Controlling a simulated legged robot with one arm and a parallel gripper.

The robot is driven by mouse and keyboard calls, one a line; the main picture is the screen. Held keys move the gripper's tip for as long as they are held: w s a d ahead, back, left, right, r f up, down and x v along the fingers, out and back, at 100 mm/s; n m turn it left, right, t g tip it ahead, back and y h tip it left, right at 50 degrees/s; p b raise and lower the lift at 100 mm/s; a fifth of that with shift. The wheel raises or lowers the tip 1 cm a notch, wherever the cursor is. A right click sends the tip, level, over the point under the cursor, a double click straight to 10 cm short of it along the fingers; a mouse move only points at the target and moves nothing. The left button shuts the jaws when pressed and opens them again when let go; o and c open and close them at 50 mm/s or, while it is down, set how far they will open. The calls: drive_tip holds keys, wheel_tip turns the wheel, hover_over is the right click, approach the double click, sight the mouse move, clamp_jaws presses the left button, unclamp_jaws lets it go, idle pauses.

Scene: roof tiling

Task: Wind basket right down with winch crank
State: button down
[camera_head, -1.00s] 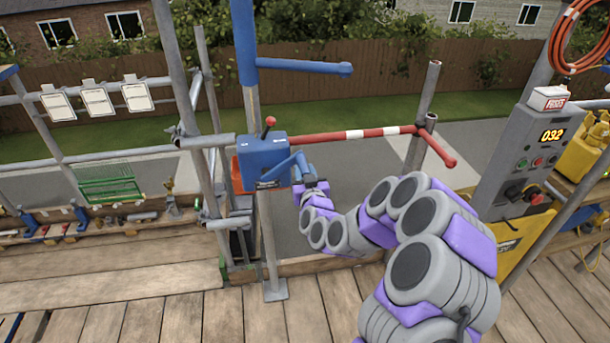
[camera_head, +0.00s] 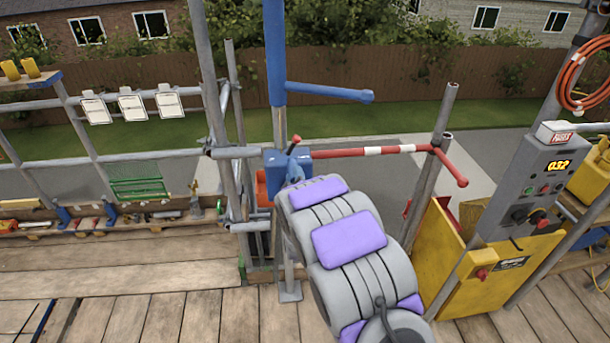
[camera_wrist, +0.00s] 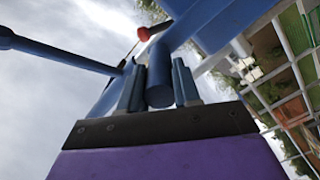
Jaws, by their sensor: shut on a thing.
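The blue winch box (camera_head: 277,160) is on a post at the scaffold opening, with a red-knobbed lever (camera_head: 296,140) on top. My arm covers its front and hides my gripper in the head view. In the wrist view, my gripper (camera_wrist: 158,88) has its two dark blue fingers closed on either side of the round blue crank handle (camera_wrist: 160,72). The red lever knob also shows there (camera_wrist: 143,34), beyond the handle. The basket cannot be made out for certain. An orange-red thing (camera_head: 263,188) shows partly behind the winch post.
A red-and-white bar (camera_head: 372,151) crosses the opening right of the winch. A blue davit arm (camera_head: 330,91) hangs above. A grey control panel (camera_head: 540,185) reading 032 and a yellow bin (camera_head: 445,265) stand at right. Plank decking (camera_head: 200,310) lies in front.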

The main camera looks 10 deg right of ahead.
drive_tip(key=a+f+n+b, duration=0.2)
drive_tip(key=a+f+n, duration=0.2)
drive_tip(key=a+n, duration=0.55)
drive_tip(key=a+f+n+b, duration=0.2)
drive_tip(key=f+n, duration=0.1)
drive_tip(key=f, duration=0.4)
drive_tip(key=a+f+n+b, duration=0.1)
drive_tip(key=f+n+b, duration=0.2)
drive_tip(key=f, duration=0.3)
drive_tip(key=shift+a+f+n, duration=0.4)
drive_tip(key=shift+n, duration=0.25)
drive_tip(key=shift+s, duration=0.1)
drive_tip(key=c, duration=0.8)
unclamp_jaws()
drive_tip(key=shift+r, duration=0.1)
